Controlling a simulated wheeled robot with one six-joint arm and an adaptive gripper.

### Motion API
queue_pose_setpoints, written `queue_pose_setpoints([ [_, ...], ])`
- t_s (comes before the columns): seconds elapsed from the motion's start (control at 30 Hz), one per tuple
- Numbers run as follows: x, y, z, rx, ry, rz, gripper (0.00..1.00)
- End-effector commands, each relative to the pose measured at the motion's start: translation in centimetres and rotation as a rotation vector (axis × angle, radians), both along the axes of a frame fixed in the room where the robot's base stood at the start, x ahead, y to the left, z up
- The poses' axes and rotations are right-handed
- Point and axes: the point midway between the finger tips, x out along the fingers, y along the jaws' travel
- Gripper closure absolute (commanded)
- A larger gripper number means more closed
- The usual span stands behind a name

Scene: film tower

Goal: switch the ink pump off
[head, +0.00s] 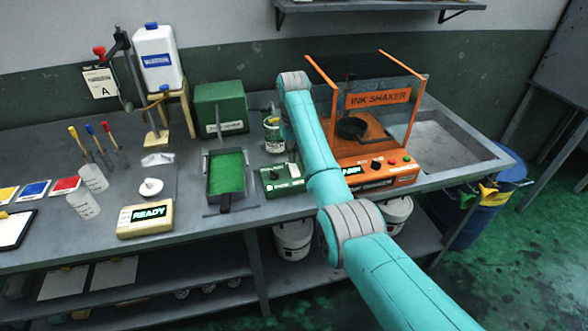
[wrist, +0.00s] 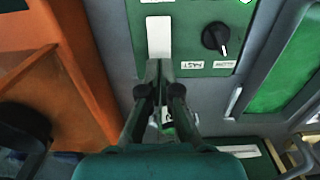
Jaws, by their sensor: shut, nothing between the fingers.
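A low green control box (head: 270,187) sits on the bench between the green tray and the orange ink shaker, partly hidden by my arm; I take it for the ink pump's. The wrist view shows its panel (wrist: 187,14) close up, with a white plate (wrist: 159,38) and a black knob (wrist: 214,38) whose white mark points down and right. A label by the knob seems to read FAST. My gripper (wrist: 158,66) is shut and empty, its tips at the lower end of the white plate. Whether they touch it I cannot tell. My fingers are hidden in the head view.
The orange ink shaker (head: 376,176) stands right of the control box in the head view. The green-filled tray (head: 226,172) is on its left. A can (head: 273,135) and a larger green box (head: 220,106) stand behind. A cream READY display (head: 146,220) sits at the bench front.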

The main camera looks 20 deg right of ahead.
Motion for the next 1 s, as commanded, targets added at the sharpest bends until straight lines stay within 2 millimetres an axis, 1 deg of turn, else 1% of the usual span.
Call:
queue_pose_setpoints([
  [1.0,0.0,0.0,-1.1,0.000,0.001,0.000,1.00],
])
